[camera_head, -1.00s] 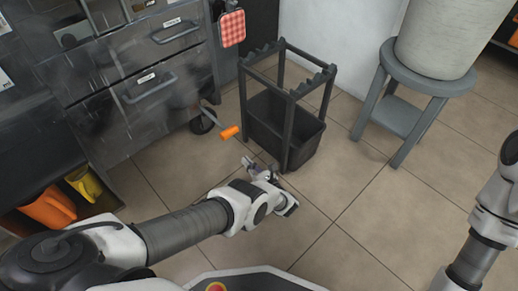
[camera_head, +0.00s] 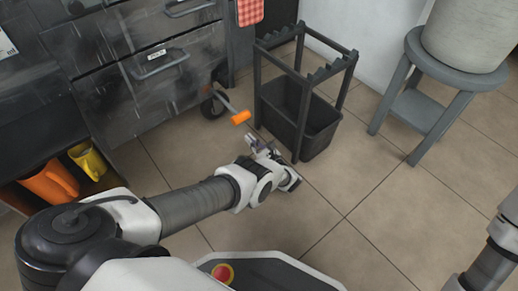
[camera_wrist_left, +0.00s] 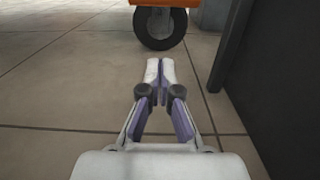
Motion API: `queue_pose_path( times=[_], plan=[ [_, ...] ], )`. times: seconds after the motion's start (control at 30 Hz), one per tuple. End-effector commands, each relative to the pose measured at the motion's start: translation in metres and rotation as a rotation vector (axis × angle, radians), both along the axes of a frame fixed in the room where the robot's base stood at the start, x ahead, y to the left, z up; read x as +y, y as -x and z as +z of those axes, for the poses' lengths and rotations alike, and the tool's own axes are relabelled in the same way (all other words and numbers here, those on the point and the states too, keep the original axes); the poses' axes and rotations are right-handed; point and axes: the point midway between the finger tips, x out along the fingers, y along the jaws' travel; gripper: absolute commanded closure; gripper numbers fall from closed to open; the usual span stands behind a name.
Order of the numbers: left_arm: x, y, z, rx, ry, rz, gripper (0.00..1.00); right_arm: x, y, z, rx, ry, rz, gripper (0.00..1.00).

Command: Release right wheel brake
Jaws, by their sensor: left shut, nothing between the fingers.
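The right wheel (camera_head: 213,104) is a dark caster under the right end of the grey metal drawer cabinet. Its brake is a lever with an orange end (camera_head: 240,118) sticking out toward me. In the left wrist view the wheel (camera_wrist_left: 160,28) is straight ahead, with the orange brake end (camera_wrist_left: 165,3) above it at the top edge. My left gripper (camera_head: 251,139) is low over the floor, just in front of the brake end and apart from it. In the wrist view its fingers (camera_wrist_left: 160,68) are together and empty. My right gripper is out of view.
A black bin in a dark frame (camera_head: 318,117) stands close right of my left gripper; its dark side (camera_wrist_left: 275,80) fills the right of the wrist view. A grey stool (camera_head: 420,106) bears a large pale container. Orange and yellow jugs (camera_head: 88,160) sit on the cabinet's low shelf.

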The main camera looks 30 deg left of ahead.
Motion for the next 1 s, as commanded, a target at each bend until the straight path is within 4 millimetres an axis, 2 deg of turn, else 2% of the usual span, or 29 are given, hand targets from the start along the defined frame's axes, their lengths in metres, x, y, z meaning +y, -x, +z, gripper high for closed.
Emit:
queue_pose_path(
  times=[0.1,0.17,0.3,0.77,0.87,1.0],
  plan=[
    [0.025,-0.01,-0.001,-0.001,-0.002,0.001,1.0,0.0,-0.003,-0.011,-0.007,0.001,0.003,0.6],
    [0.025,-0.012,0.021,0.002,-0.002,-0.002,1.0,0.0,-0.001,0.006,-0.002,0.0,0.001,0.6],
    [0.028,-0.013,0.035,0.002,-0.001,-0.002,1.0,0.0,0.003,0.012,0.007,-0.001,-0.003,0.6],
    [0.029,-0.012,0.042,0.002,0.002,-0.001,1.0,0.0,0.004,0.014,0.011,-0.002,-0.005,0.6],
    [0.029,-0.012,0.051,0.008,0.017,-0.001,1.0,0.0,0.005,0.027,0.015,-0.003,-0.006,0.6],
    [0.028,-0.014,0.07,0.029,0.069,-0.001,1.0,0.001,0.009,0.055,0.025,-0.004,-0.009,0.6]
  ],
)
